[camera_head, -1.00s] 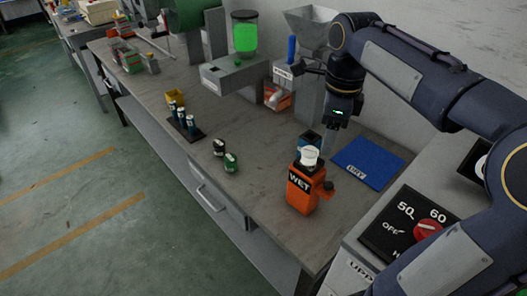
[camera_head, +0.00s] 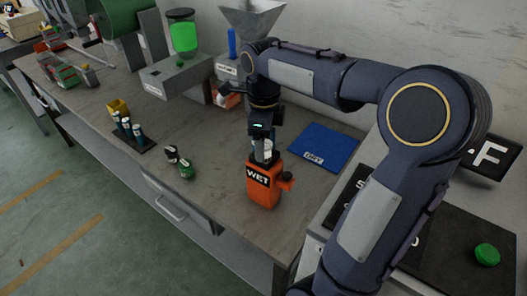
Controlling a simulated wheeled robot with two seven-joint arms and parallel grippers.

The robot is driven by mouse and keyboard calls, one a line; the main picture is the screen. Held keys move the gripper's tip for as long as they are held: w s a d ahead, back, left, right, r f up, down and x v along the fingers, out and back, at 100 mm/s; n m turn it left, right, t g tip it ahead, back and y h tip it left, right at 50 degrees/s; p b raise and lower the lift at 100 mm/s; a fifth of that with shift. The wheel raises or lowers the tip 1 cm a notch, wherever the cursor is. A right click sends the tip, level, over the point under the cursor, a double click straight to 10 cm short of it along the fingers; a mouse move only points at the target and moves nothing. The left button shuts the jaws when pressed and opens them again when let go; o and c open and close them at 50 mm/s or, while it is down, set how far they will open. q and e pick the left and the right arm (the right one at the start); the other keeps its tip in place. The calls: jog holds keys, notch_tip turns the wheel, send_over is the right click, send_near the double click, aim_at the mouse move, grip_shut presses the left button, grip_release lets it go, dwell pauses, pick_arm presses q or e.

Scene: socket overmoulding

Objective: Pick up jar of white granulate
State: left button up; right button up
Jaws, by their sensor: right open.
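The jar of white granulate (camera_head: 267,146) shows as a small white shape at the top of the orange body marked WET (camera_head: 263,186). I cannot tell whether it sits in that body or on it. My right gripper (camera_head: 264,153) points down at the jar and covers much of it. Its jaws are open and right at the jar; whether they touch it is hidden. My left gripper is not in view.
A blue mat marked DRY (camera_head: 325,147) lies behind and to the right. Two small dark and green items (camera_head: 180,162) lie to the left, near a rack of vials (camera_head: 129,132). A dispenser with a green hopper (camera_head: 183,37) stands at the back.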

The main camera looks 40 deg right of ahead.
jog(key=c, duration=1)
jog(key=shift+c, duration=0.2)
jog(key=shift+r, duration=0.15)
